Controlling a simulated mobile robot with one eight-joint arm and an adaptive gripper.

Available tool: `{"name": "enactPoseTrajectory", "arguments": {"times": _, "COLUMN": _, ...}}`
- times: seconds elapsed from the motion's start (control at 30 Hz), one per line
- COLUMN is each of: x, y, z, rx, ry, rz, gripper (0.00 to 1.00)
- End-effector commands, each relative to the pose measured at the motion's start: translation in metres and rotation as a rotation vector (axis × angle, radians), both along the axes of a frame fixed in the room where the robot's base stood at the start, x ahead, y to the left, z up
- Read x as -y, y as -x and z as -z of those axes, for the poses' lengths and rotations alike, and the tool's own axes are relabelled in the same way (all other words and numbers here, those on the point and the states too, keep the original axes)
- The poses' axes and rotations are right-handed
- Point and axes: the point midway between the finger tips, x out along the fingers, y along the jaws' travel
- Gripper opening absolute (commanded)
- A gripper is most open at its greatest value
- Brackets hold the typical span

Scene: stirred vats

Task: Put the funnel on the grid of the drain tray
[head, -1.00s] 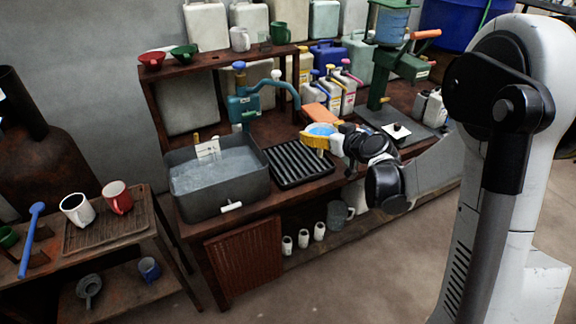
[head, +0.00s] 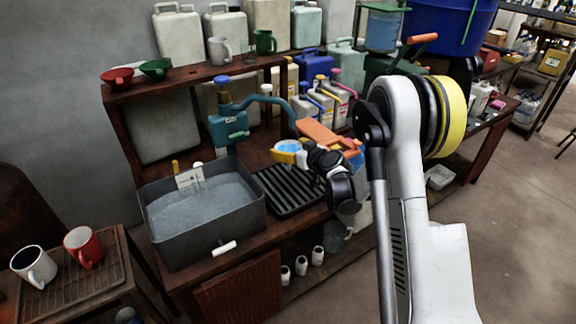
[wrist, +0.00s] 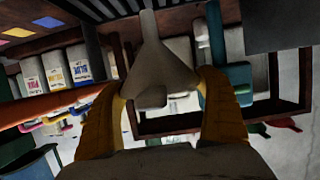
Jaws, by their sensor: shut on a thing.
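The drain tray (head: 282,196) is a black tray with a ribbed grid on the bench, right of the grey basin. The gripper holds the funnel above the tray's back part, apart from it. The near right of the tray is partly hidden by my arm. Its ribs show in the wrist view (wrist: 88,40).
A grey basin (head: 160,240) of liquid stands left of the tray. A teal pump (head: 228,125) with a curved spout rises behind, close to the gripper. An orange object (head: 318,132) and several bottles (head: 325,100) stand behind. Red and green funnel-like vessels (head: 156,68) rest on the shelf.

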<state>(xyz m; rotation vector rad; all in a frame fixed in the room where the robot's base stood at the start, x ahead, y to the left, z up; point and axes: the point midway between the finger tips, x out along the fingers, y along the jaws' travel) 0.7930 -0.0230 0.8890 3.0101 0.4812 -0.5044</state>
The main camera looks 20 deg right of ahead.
Motion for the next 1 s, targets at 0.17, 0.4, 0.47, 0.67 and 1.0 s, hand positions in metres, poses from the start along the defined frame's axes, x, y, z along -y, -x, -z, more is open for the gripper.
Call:
{"name": "enactPoseTrajectory", "arguments": {"times": 0.17, "x": 0.000, "y": 0.000, "z": 0.023, "rx": 0.000, "ry": 0.000, "rz": 0.000, "gripper": 0.56}}
{"name": "enactPoseTrajectory", "arguments": {"times": 0.4, "x": 0.000, "y": 0.000, "z": 0.045, "rx": 0.000, "ry": 0.000, "rz": 0.000, "gripper": 0.56}}
{"name": "enactPoseTrajectory", "arguments": {"times": 0.47, "x": 0.000, "y": 0.000, "z": 0.044, "rx": 0.000, "ry": 0.000, "rz": 0.000, "gripper": 0.56}}
{"name": "enactPoseTrajectory", "arguments": {"times": 0.67, "x": 0.000, "y": 0.000, "z": 0.046, "rx": 0.000, "ry": 0.000, "rz": 0.000, "gripper": 0.56}}
{"name": "enactPoseTrajectory", "arguments": {"times": 1.0, "x": 0.000, "y": 0.000, "z": 0.046, "rx": 0.000, "ry": 0.000, "rz": 0.000, "gripper": 1.00}}
